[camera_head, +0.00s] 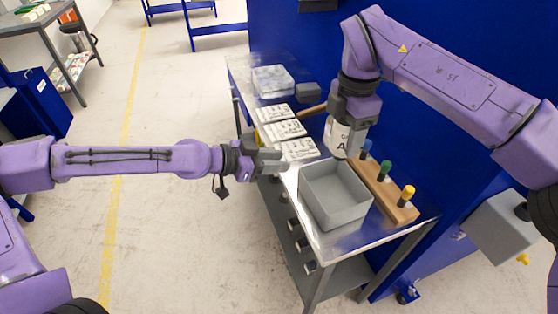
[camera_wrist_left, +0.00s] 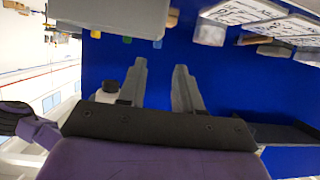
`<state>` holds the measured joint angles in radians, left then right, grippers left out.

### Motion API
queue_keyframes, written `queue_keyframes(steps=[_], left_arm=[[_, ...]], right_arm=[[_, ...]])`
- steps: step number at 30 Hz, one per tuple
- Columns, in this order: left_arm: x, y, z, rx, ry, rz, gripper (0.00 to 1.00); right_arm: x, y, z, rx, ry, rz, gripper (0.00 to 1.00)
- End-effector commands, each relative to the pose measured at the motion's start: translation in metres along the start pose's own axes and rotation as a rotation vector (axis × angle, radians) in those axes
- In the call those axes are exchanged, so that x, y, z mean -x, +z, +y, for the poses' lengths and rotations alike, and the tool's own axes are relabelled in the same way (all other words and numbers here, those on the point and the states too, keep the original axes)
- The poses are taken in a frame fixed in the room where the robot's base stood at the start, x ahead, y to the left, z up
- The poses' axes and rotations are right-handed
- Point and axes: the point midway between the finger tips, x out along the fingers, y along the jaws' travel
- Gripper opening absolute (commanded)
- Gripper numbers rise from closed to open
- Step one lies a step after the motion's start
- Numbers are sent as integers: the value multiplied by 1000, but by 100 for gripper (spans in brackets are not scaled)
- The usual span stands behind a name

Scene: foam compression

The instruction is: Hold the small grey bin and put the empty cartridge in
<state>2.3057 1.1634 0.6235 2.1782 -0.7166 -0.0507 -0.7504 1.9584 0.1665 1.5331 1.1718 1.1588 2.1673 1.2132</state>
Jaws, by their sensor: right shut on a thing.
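The small grey bin (camera_head: 342,212) stands upright and open on the front end of the metal bench, and looks empty inside. Its side shows at the top of the left wrist view (camera_wrist_left: 112,14). My left gripper (camera_head: 272,162) is open and empty just left of the bin's far-left corner; its two fingers show apart in the left wrist view (camera_wrist_left: 160,88). My right gripper (camera_head: 346,120) points down and is shut on a white cartridge (camera_head: 338,140) marked with a letter A. The cartridge is at the bin's far rim; I cannot tell its exact height above it.
A wooden block (camera_head: 392,196) with blue, green and yellow-topped pegs stands right of the bin. Several white labelled trays (camera_head: 285,130), a clear box (camera_head: 272,80) and a small grey block (camera_head: 308,90) lie farther back. A blue wall (camera_head: 290,40) bounds the bench.

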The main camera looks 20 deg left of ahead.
Motion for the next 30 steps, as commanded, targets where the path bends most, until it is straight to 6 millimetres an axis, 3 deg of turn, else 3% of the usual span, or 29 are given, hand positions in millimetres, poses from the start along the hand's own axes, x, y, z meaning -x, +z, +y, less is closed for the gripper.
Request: queue_keyframes(steps=[5,12,18,30], left_arm=[[-21,3,1,-14,4,-9,34],[-78,3,2,-10,6,-7,34],[-110,2,2,-8,5,-4,34],[-120,2,2,-6,3,-2,31]], right_arm=[[0,0,0,-1,1,0,8],[0,0,0,-1,1,0,8],[0,0,0,0,1,0,8],[1,0,0,0,1,0,8]])
